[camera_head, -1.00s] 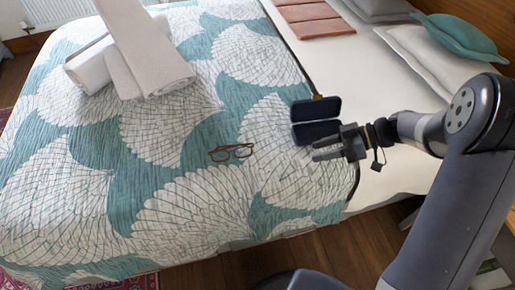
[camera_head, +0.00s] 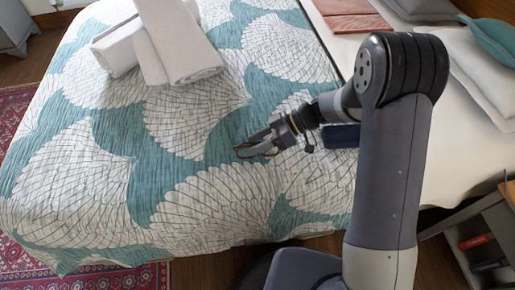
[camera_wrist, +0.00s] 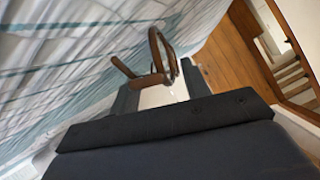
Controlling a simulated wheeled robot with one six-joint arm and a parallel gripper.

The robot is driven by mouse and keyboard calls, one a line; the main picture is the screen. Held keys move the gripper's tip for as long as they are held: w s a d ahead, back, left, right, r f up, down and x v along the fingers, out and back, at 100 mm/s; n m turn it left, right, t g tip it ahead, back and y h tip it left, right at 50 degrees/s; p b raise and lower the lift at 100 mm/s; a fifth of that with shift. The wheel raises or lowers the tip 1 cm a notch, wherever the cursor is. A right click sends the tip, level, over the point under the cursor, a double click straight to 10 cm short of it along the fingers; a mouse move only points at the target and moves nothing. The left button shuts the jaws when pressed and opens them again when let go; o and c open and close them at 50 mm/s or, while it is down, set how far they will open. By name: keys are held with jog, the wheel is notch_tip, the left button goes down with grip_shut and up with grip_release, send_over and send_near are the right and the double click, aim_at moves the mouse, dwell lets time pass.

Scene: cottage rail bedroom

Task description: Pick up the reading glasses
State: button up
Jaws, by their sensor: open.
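The brown-framed reading glasses (camera_head: 258,152) lie on the patterned bed cover in the head view, partly covered by my gripper. My gripper (camera_head: 257,143) is right at them, with its fingers apart. In the wrist view the glasses (camera_wrist: 158,62) show just beyond and between the fingertips of my gripper (camera_wrist: 160,92). One rim and part of the frame are clear there; the rest is cut off or hidden. I cannot tell whether the fingers touch them.
A dark case (camera_head: 341,135) lies behind my arm, mostly hidden. Rolled white towels (camera_head: 180,45) are at the back of the bed. The teal and white cover (camera_head: 110,180) is clear left of the glasses. An open drawer or shelf (camera_head: 485,240) is at lower right.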

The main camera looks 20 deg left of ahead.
jog(key=shift+c, duration=0.3)
jog(key=c, duration=0.6)
